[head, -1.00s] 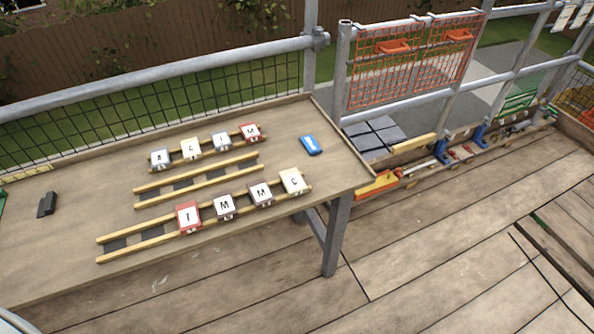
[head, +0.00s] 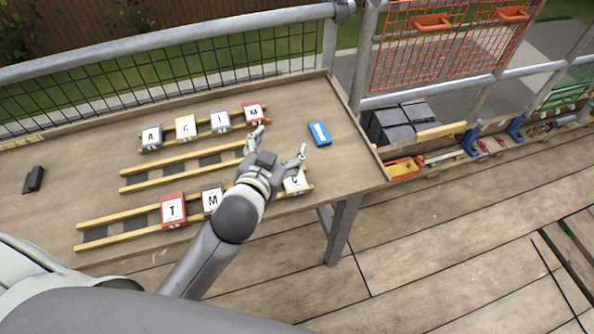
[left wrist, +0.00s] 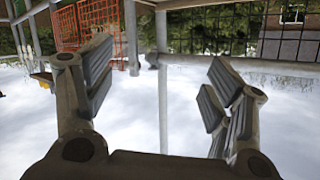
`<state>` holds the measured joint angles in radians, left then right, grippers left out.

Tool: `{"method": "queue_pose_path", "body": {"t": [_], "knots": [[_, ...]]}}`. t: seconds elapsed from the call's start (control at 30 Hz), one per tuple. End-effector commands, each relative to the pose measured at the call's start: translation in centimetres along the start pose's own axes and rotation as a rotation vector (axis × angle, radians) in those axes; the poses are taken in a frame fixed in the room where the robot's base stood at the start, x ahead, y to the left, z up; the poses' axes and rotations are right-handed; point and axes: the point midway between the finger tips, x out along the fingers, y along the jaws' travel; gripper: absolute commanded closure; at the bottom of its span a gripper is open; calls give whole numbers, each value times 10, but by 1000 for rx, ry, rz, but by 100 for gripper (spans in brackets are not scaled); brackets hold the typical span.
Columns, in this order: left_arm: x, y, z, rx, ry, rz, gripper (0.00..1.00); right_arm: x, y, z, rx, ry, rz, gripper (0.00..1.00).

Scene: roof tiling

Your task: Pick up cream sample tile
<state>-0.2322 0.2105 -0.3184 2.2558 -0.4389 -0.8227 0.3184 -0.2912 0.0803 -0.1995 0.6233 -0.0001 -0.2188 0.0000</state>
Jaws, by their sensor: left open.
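Two cream tiles show in the head view. One (head: 186,127) stands in the back wooden rack (head: 176,146) between two grey tiles. The other (head: 297,184), with a C on it, is at the right end of the front rack (head: 120,231), partly hidden by my left gripper. My left gripper (head: 281,143) is open and empty, with its fingers spread, over the table to the right of the middle rack. The front cream tile is just below its right finger in the picture; contact cannot be told. In the left wrist view the open fingers (left wrist: 158,95) show no tile between them.
Red tiles (head: 173,209) and grey tiles (head: 212,201) share the racks. A blue object (head: 319,133) lies right of the gripper on the table (head: 350,165). A black object (head: 34,179) lies far left. Metal rails (head: 170,37) run behind.

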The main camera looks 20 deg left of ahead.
Motion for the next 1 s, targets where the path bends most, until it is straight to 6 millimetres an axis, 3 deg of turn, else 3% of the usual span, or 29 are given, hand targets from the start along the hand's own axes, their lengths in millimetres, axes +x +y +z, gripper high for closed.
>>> {"method": "queue_pose_path", "body": {"t": [0.03,0.1,0.3,0.4,0.5,0.67,0.8,0.9,1.0], "knots": [[7,5,-34,23,123,7,23,0,0,1,0,-2,0,60],[11,17,-79,56,294,32,23,0,-1,3,0,-5,-1,60],[-11,73,-183,204,743,193,23,-1,-3,19,0,-26,-4,60],[-33,111,-213,311,931,321,23,-1,-4,20,0,-28,-4,60],[-56,151,-225,443,1082,475,23,0,-3,16,0,-24,-3,60],[-83,208,-208,707,1224,758,23,0,-2,9,0,-14,-2,60],[-89,239,-162,981,1220,1024,23,0,-2,8,0,-11,-2,60],[-79,243,-120,1193,1132,1203,23,0,-2,8,0,-11,-2,60],[-60,229,-76,1406,968,1360,23,0,-2,8,0,-11,-2,60]]}}
